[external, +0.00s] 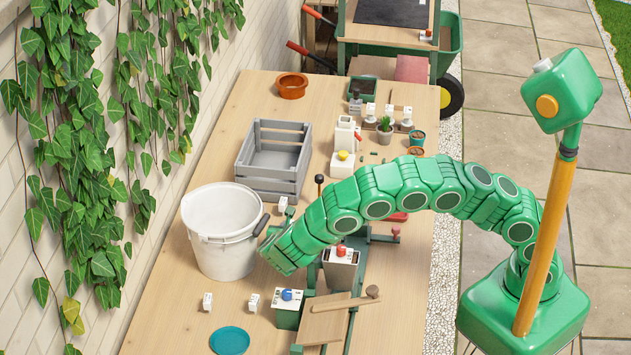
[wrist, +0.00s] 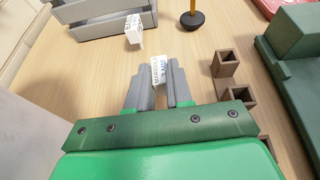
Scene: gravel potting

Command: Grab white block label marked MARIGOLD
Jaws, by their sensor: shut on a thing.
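In the wrist view, my gripper (wrist: 156,92) is shut on a small white block label (wrist: 157,72). The dark lettering on its side appears to read MARIGOLD, though it is small and partly covered by the grey fingers. In the external view, my green wrist comes down beside the white bucket, and the fingers and held block are hidden there. Another white block label (wrist: 133,28) stands apart from the fingers, near the grey crate; it also shows in the external view (external: 282,204).
The white bucket (external: 222,255) stands close left of my wrist, and the grey crate (external: 262,185) is behind. Two white blocks (external: 208,301) (external: 252,302) sit in front near a teal saucer (external: 230,341). Brown square tubes (wrist: 227,66) lie right of the fingers.

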